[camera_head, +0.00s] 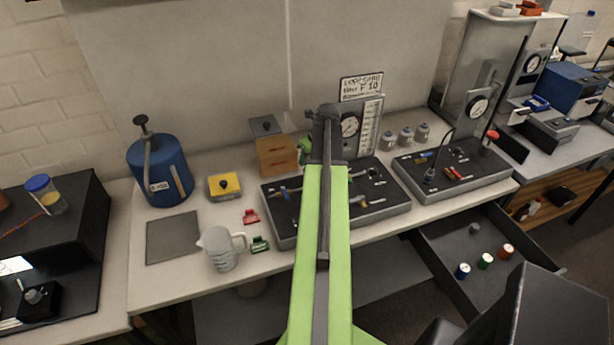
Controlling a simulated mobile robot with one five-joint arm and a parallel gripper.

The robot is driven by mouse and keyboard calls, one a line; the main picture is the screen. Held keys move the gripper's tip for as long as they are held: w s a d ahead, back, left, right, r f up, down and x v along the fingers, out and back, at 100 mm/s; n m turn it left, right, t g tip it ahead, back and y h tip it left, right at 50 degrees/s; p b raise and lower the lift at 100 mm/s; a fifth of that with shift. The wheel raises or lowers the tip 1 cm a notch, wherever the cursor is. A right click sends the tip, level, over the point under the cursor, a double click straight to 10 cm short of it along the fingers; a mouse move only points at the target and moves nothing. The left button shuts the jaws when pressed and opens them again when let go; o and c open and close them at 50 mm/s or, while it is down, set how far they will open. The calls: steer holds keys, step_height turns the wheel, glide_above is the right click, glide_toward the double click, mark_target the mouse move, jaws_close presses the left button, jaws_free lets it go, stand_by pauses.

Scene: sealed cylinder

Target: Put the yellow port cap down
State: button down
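My green arm (320,260) reaches up the middle of the picture over the bench. My gripper is hidden behind the arm, so I cannot see its fingers or whether it holds anything. I cannot make out a yellow port cap anywhere. An open grey drawer (452,268) under the bench at the right holds a blue cap (462,271), a green cap (485,261), a red-orange cap (506,251) and a small grey piece (475,228).
A dark panel (382,190) with valves and a gauge stands behind my arm; another panel (457,170) is to its right. A measuring jug (221,250), yellow box (223,187), blue cylinder (160,172) and grey plate (172,238) stand left.

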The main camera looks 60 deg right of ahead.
steer(key=shift+f+b, duration=2.35)
steer(key=shift+f, duration=0.25)
steer(key=c, duration=1.1)
jaws_free()
steer(key=shift+c, duration=0.2)
steer(key=shift+r, duration=0.1)
steer(key=shift+r+p, duration=0.55)
steer(key=shift+p, duration=0.1)
steer(key=p+v, duration=1)
steer(key=v, duration=0.1)
steer(key=shift+s+r+p, duration=0.2)
steer(key=shift+r+p, duration=0.05)
steer(key=shift+p, duration=0.05)
